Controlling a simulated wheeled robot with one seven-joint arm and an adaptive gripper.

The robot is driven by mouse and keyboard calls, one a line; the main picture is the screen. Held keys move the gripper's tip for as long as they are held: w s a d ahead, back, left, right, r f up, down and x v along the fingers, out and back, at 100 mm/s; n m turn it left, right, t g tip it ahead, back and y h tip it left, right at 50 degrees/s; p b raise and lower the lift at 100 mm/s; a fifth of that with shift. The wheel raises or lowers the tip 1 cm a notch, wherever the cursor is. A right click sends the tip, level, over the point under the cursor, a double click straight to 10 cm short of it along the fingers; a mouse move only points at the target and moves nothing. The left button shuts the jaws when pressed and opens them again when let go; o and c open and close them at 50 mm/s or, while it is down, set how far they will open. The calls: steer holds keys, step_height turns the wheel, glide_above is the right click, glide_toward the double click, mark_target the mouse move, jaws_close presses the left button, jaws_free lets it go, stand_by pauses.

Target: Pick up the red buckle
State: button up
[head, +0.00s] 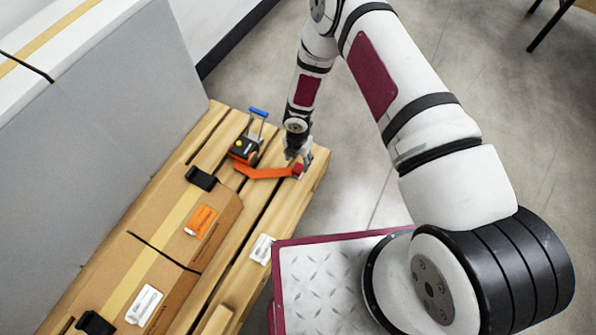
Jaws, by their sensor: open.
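The red buckle (298,170) is a small red piece at the right end of an orange strap (265,173), near the right edge of a wooden pallet (318,168). My gripper (299,158) points down right at the buckle, with its fingers open. The fingers partly cover the buckle, and I cannot tell whether they touch it. The strap runs left from the buckle toward an orange and black device (243,149) with a blue handle (259,112).
A cardboard box (170,235) with tape and labels lies on the pallet to the left. A white label (262,249) lies on the slats. Concrete floor (340,190) is open to the right of the pallet.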

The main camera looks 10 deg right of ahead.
mark_target(298, 168)
steer(key=shift+s+f+b, duration=0.1)
steer(key=shift+f+b, duration=1.4)
steer(key=shift+f, duration=1.3)
steer(key=shift+r, duration=0.1)
steer(key=shift+c, duration=0.6)
jaws_close()
